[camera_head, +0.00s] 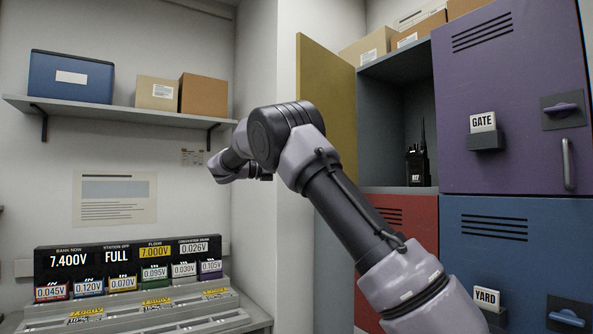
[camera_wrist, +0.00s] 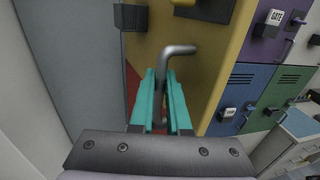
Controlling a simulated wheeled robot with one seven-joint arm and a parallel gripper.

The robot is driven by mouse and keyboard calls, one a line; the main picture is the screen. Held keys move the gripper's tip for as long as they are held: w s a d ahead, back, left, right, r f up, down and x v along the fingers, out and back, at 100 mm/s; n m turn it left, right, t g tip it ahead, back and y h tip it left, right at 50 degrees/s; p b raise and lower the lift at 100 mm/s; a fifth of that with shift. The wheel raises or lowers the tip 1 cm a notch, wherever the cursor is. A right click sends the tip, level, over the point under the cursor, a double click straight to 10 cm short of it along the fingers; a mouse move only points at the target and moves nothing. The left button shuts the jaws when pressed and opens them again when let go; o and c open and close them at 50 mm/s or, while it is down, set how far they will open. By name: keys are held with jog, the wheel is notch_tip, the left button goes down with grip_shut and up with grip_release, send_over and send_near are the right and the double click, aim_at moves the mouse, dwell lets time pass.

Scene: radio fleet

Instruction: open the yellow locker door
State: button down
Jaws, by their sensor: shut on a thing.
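The yellow locker door (camera_head: 327,105) stands swung wide open in the head view, showing the dark interior of its compartment (camera_head: 385,120). It fills the upper middle of the wrist view (camera_wrist: 215,55). My gripper (camera_wrist: 160,100) has teal fingers, shut on the door's grey metal handle (camera_wrist: 176,50). The bent upper end of the handle sticks out beyond the fingertips. In the head view my arm crosses in front of the door's lower part, and the fingers cannot be made out there. A black handheld radio (camera_head: 417,165) stands upright inside the open compartment.
A purple locker door (camera_head: 500,70) is closed right of the opening, with a blue door (camera_head: 520,235) and a red door (camera_head: 405,220) below. A wall shelf (camera_head: 130,110) carries boxes. A charging bank (camera_head: 130,262) stands at lower left.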

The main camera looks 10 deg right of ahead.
jog(key=c, duration=1.2)
grip_release()
jog(key=shift+d, duration=0.1)
jog(key=shift+o, duration=0.2)
jog(key=s+a, duration=0.1)
jog(key=a, duration=0.9)
jog(key=shift+s+a, duration=0.35)
